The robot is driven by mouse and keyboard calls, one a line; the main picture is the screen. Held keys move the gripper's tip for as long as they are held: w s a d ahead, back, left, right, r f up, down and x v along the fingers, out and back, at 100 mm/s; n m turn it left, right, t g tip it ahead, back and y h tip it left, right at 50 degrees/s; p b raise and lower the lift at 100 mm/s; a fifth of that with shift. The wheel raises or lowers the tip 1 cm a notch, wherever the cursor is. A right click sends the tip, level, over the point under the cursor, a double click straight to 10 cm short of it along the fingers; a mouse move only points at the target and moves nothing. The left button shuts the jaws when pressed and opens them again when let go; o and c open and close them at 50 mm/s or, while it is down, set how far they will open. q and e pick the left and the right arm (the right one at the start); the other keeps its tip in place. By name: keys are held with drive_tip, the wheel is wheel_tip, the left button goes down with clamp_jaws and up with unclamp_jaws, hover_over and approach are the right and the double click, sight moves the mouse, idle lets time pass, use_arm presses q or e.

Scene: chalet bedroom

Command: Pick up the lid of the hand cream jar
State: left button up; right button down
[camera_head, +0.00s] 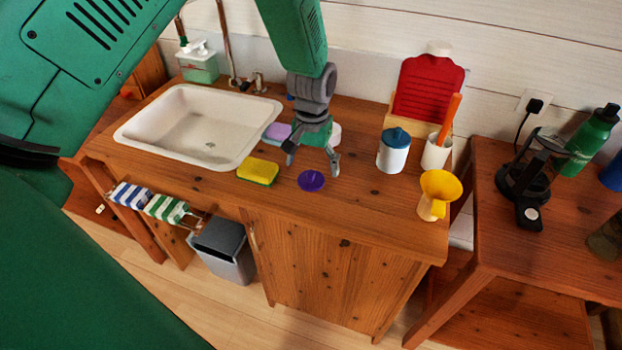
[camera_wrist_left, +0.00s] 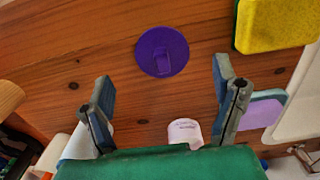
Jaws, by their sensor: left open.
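A purple round lid (camera_head: 311,180) with a small raised tab lies flat on the wooden counter. It also shows in the left wrist view (camera_wrist_left: 162,52), ahead of the fingertips and between their lines. My left gripper (camera_head: 312,161) is open and empty, pointing down above the counter just behind the lid; no contact with the lid shows. A white jar with printed text (camera_wrist_left: 185,132), likely the hand cream jar, stands between the finger bases in the wrist view; its lower part is hidden by my gripper body. My right gripper is not in view.
A yellow-green sponge (camera_head: 258,171) lies left of the lid, near the white sink (camera_head: 199,128). A blue-lidded white canister (camera_head: 393,151), a white cup with an orange handle (camera_head: 437,152) and a yellow funnel-topped object (camera_head: 438,193) stand to the right. Bare counter surrounds the lid's right side.

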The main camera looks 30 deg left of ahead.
sight(311, 172)
use_arm(q)
drive_tip(key=f, duration=0.4)
drive_tip(key=shift+s+a, duration=0.1)
drive_tip(key=shift+a, duration=0.1)
drive_tip(key=shift+d+f, duration=0.1)
drive_tip(key=shift+f, duration=0.15)
drive_tip(key=shift+d+f, duration=0.1)
drive_tip(key=shift+d, duration=0.05)
drive_tip(key=c, duration=1)
drive_tip(key=shift+o, duration=0.2)
drive_tip(key=shift+a, duration=0.2)
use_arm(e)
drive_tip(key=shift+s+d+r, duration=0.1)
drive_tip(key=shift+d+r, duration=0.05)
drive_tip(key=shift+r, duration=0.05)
